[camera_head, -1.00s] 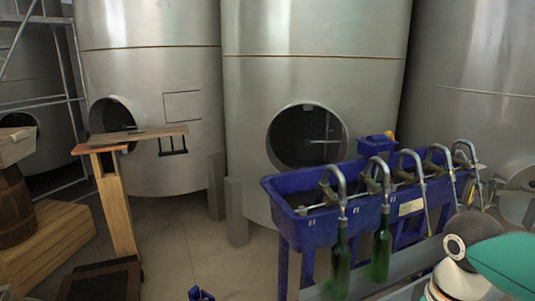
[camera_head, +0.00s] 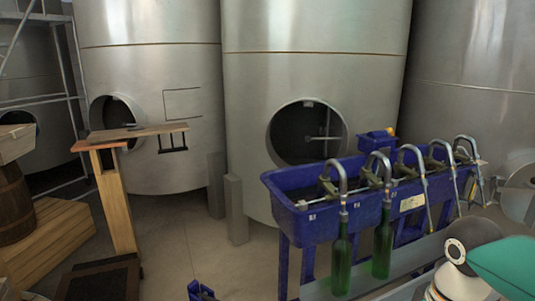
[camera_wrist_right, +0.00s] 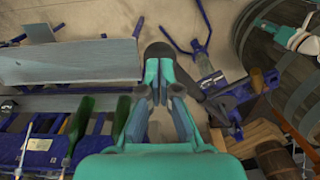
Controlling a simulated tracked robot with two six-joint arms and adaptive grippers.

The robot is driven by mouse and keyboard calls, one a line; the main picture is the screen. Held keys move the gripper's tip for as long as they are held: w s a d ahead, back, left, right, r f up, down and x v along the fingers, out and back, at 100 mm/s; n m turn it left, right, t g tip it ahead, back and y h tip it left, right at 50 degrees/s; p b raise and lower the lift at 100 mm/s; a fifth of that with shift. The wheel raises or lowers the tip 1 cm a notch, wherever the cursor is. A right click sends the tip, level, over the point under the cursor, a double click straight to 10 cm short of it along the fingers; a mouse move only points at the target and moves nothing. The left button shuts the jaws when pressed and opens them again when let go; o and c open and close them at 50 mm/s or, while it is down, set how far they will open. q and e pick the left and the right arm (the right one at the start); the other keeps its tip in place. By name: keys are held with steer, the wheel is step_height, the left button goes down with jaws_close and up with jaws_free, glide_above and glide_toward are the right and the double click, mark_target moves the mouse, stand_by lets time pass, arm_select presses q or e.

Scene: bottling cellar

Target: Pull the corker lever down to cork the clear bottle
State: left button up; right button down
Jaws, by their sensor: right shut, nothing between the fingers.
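The blue corker (camera_wrist_right: 208,82) stands on the floor in the right wrist view, its legs spread. A dark lever with a rounded end (camera_wrist_right: 158,48) reaches from it to my right gripper (camera_wrist_right: 158,66). My right gripper is shut and empty, its fingertips over or against that rounded end; I cannot tell whether they touch. In the head view only a small blue piece, apparently the corker's top (camera_head: 200,290), shows at the bottom edge. A teal and white part at the upper right of the wrist view looks like my left gripper (camera_wrist_right: 300,40); its fingers are unclear. I cannot make out the clear bottle.
A blue filler trough (camera_head: 310,222) with several spouts stands at the right, with green bottles (camera_head: 340,262) beneath. A wooden stand (camera_head: 115,205) and a barrel (camera_head: 14,205) are at the left. Steel tanks (camera_head: 315,80) line the back.

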steer(key=shift+s+d+f+b, duration=0.1)
steer(key=shift+d+f+b, duration=0.05)
steer(key=shift+f+b, duration=0.4)
steer(key=shift+s+d+f+b, duration=0.1)
steer(key=shift+f+b, duration=0.25)
steer(key=shift+f, duration=0.4)
steer(key=shift+f, duration=0.15)
steer(key=shift+s+d+f+b, duration=0.1)
steer(key=shift+d+f+b, duration=0.05)
steer(key=shift+f+b, duration=0.45)
steer(key=shift+d+f+b, duration=0.1)
steer(key=shift+f+b, duration=0.4)
steer(key=shift+f, duration=0.15)
steer(key=shift+s+d+f+b, duration=0.1)
steer(key=shift+d+f+b, duration=0.05)
steer(key=shift+f+b, duration=1.1)
steer(key=shift+f, duration=0.3)
steer(key=shift+f+b, duration=0.95)
steer(key=shift+f, duration=0.3)
